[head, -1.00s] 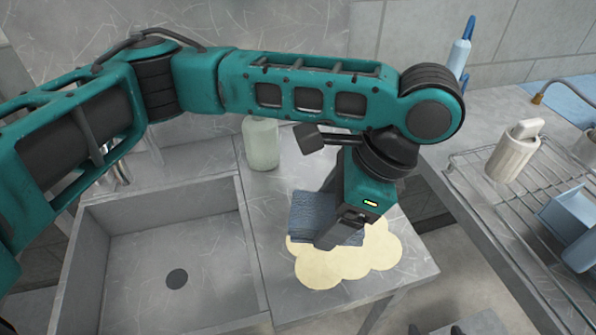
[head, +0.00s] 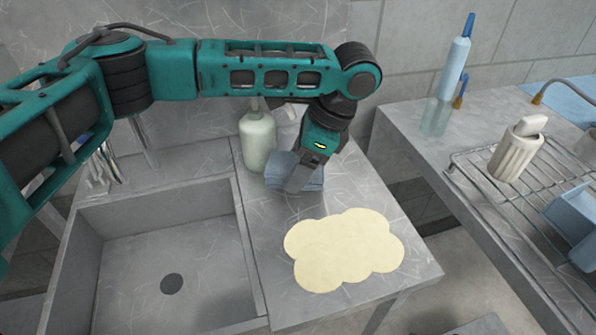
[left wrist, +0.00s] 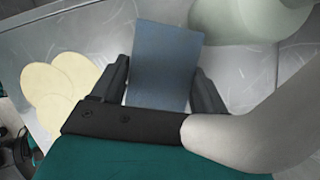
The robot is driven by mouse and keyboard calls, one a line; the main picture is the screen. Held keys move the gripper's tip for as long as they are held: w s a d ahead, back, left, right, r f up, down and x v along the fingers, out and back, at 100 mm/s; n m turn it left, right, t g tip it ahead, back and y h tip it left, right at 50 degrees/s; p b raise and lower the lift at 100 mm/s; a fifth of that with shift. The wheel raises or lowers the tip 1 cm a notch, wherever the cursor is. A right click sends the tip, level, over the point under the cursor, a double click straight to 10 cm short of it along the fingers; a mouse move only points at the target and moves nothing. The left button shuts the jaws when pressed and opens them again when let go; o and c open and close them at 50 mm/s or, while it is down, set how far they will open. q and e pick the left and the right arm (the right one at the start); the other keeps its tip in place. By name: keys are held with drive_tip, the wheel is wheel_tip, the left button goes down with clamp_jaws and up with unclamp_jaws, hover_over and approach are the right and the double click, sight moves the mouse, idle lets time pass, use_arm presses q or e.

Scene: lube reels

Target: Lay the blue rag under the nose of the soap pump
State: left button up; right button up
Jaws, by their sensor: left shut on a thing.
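The blue rag (head: 282,172) is in my left gripper (head: 298,182), close to the counter just in front and to the right of the soap pump. The soap pump (head: 258,141) is a pale green bottle standing upright behind the sink corner; its top and nose are partly hidden by my arm. In the left wrist view the rag (left wrist: 166,55) hangs flat between the two fingers (left wrist: 165,88), with the pump bottle (left wrist: 245,22) beside it on the upper right. I cannot tell whether the rag touches the counter. My right gripper is not in view.
A pale yellow cloud-shaped patch (head: 343,250) lies on the counter in front of the rag. The empty sink basin (head: 160,245) is to the left. On the right, a wire rack (head: 480,165) holds a ribbed white container (head: 516,150). A clear-and-blue bottle (head: 447,85) stands behind.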

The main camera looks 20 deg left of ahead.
use_arm(q)
drive_tip(key=shift+f, duration=0.85)
drive_tip(key=shift+w+a+f, duration=0.15)
drive_tip(key=shift+f, duration=0.25)
drive_tip(key=o, duration=0.9)
